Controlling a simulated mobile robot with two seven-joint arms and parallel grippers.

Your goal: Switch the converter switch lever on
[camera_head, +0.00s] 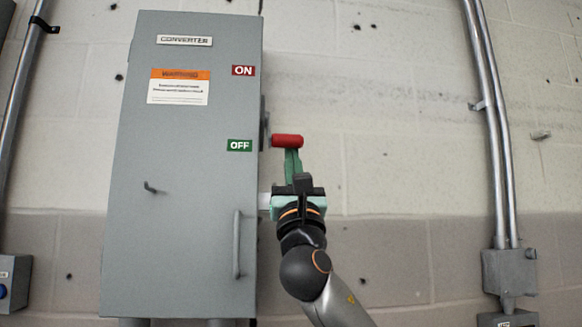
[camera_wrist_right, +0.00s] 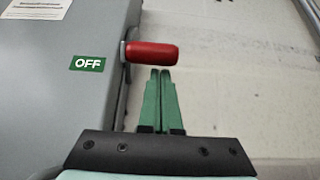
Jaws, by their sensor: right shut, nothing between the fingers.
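The converter box (camera_head: 186,220) is a tall grey cabinet on the wall, labelled CONVERTER, with a red ON label (camera_head: 243,71) above a green OFF label (camera_head: 239,146). The switch lever's red handle (camera_head: 287,141) sticks out from the box's right side, level with the OFF label. It also shows in the right wrist view (camera_wrist_right: 152,53). My right gripper (camera_head: 292,154) is shut and empty, its green fingers pointing up just below the red handle. In the right wrist view the fingertips (camera_wrist_right: 160,72) lie just under the handle; I cannot tell whether they touch. My left gripper is not in view.
Metal conduits run down the wall at the right (camera_head: 494,130) and far left (camera_head: 20,90). A grey junction box (camera_head: 510,272) sits low at the right. A door handle (camera_head: 238,245) protrudes from the cabinet front. The wall above and right of the lever is clear.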

